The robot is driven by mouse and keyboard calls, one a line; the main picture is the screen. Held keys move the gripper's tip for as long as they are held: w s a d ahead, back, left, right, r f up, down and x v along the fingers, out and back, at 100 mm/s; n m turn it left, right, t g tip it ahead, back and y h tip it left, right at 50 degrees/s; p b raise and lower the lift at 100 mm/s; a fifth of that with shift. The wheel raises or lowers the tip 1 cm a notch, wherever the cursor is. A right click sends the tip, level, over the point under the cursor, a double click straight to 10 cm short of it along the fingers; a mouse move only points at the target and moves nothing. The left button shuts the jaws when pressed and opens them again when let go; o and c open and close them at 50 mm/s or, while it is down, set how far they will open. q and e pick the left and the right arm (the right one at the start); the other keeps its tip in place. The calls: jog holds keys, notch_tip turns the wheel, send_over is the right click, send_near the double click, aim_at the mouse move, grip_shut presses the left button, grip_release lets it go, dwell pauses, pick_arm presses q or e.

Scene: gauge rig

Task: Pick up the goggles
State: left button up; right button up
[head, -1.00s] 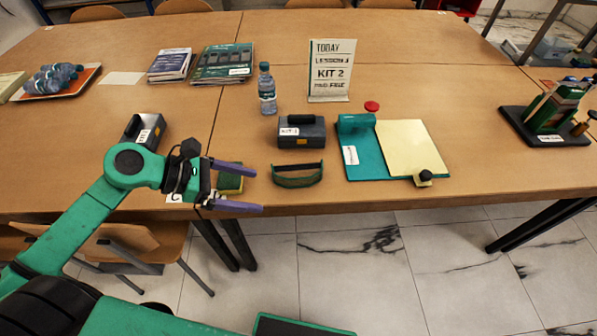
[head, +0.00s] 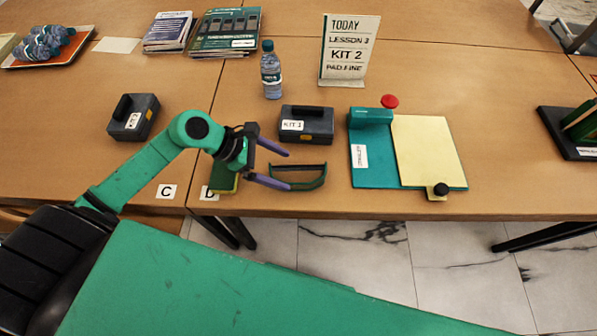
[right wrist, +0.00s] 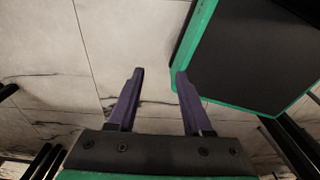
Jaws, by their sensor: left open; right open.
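The goggles (head: 305,182), with a dark green frame, lie near the front edge of the table, in front of a dark case labelled KIT 1. My left gripper (head: 288,169) is open, its purple fingers pointing right. In the head view its fingertips reach the goggles' left end; I cannot tell whether they touch. Nothing is held in it. My right gripper (right wrist: 155,90) shows in the right wrist view, open and empty over the pale marbled floor.
The KIT 1 case (head: 306,125) stands just behind the goggles. A green and yellow block (head: 224,178) lies under my left wrist. A teal board (head: 374,165) with a cream pad is to the right. A bottle (head: 271,70) and a sign (head: 348,52) stand behind.

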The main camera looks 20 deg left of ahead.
aim_at(294, 172)
pick_arm(q)
jog(key=p+x, duration=0.1)
jog(key=x, duration=0.5)
jog(key=shift+w+d+f+p, duration=0.1)
jog(key=shift+w+f+p, duration=0.1)
jog(key=shift+p, duration=0.15)
jog(key=shift+f, duration=0.15)
jog(key=c, duration=1.2)
jog(key=shift+c, duration=0.2)
pick_arm(e)
jog(key=shift+w+r, duration=0.8)
jog(key=shift+r, duration=0.15)
